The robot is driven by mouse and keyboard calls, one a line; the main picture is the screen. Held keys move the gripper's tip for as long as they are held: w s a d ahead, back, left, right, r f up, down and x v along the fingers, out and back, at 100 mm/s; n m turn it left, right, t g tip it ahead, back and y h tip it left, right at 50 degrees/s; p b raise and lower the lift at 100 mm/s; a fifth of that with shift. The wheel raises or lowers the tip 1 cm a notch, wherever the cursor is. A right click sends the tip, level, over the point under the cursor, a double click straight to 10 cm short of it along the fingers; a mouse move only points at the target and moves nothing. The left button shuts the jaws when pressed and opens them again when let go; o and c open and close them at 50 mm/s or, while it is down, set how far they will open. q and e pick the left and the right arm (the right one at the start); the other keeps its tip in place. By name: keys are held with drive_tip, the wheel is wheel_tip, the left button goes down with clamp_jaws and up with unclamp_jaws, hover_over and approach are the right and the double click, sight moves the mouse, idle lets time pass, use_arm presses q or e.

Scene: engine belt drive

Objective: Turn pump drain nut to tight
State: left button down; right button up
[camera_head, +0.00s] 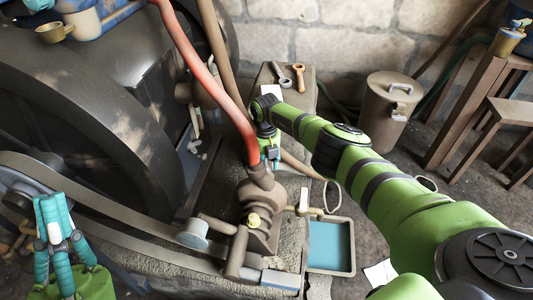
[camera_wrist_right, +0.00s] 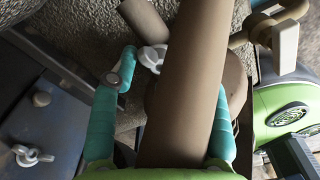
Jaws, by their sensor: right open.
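The pump (camera_head: 262,205) is a brown ribbed body on the engine block, with a small pale yellowish nut-like part (camera_head: 253,220) on its front. In the right wrist view a pale wing nut (camera_wrist_right: 150,57) shows beside a brown pipe (camera_wrist_right: 185,85). I cannot tell for certain which is the drain nut. My right gripper (camera_head: 270,148) is above the pump by the red hose. In the right wrist view its teal fingers (camera_wrist_right: 175,75) are spread, with the pipe passing across the gap; contact is unclear. My left gripper (camera_head: 52,205) is at lower left, away from the pump; its opening is unclear.
A red hose (camera_head: 205,75) rises from the pump. A blue-floored tray (camera_head: 350,245) lies right of the pump. Two wrenches (camera_head: 285,80) lie on the block's far end. A lidded bin (camera_head: 388,105) stands behind. A lever valve (camera_wrist_right: 285,42) is right of the pipe.

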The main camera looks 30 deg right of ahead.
sight(267, 166)
wheel_tip(267, 166, up, 8)
drive_tip(key=shift+d+f, duration=0.1)
drive_tip(key=shift+f, duration=0.15)
idle(0.8)
